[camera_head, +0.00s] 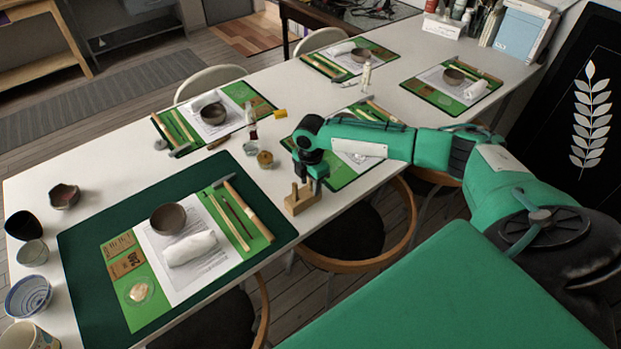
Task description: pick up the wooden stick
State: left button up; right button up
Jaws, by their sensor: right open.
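On the near place setting, a light wooden stick (227,222) lies on the green strip right of the white paper. A thin dark stick (236,218) lies beside it, and a grey-headed tool with a wooden handle (248,209) lies further right. I cannot tell for sure which of these is the wooden stick. My right gripper (312,186) points down, open, just above or beside a small wooden block with upright pegs (297,200) at the table's front edge. It is right of the sticks and apart from them. I cannot tell if it touches the block. My left gripper is not in view.
The dark green mat (88,285) also carries a grey bowl (168,218) and a rolled white cloth (190,247). Several bowls and cups stand at the left edge. Small jars (265,159) stand behind my right gripper. Stools (345,235) sit below the front edge.

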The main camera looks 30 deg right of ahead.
grip_shut()
dwell(0.3)
